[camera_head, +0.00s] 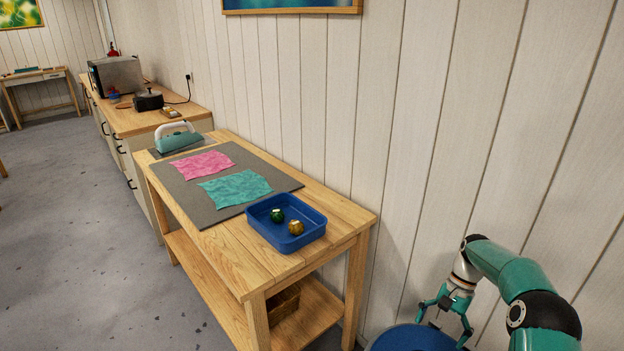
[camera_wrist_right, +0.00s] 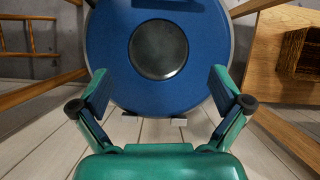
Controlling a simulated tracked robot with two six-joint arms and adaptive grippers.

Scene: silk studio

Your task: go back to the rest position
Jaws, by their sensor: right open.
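My right gripper (camera_head: 443,318) is at the lower right of the head view, to the right of the wooden table. Its fingers are spread and empty. In the right wrist view the gripper (camera_wrist_right: 162,100) shows both fingers wide apart, with a round blue surface with a dark disc at its centre (camera_wrist_right: 158,49) beyond them. I cannot tell the exact gap between fingers and blue surface. My left gripper is in neither view.
The wooden table (camera_head: 335,215) holds a grey mat (camera_head: 279,181), a pink cloth (camera_head: 206,163), a teal cloth (camera_head: 235,188), an iron (camera_head: 179,138) and a blue tray (camera_head: 259,228) with a green and a gold ball. A white plank wall (camera_head: 405,120) stands behind. Grey floor at left is clear.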

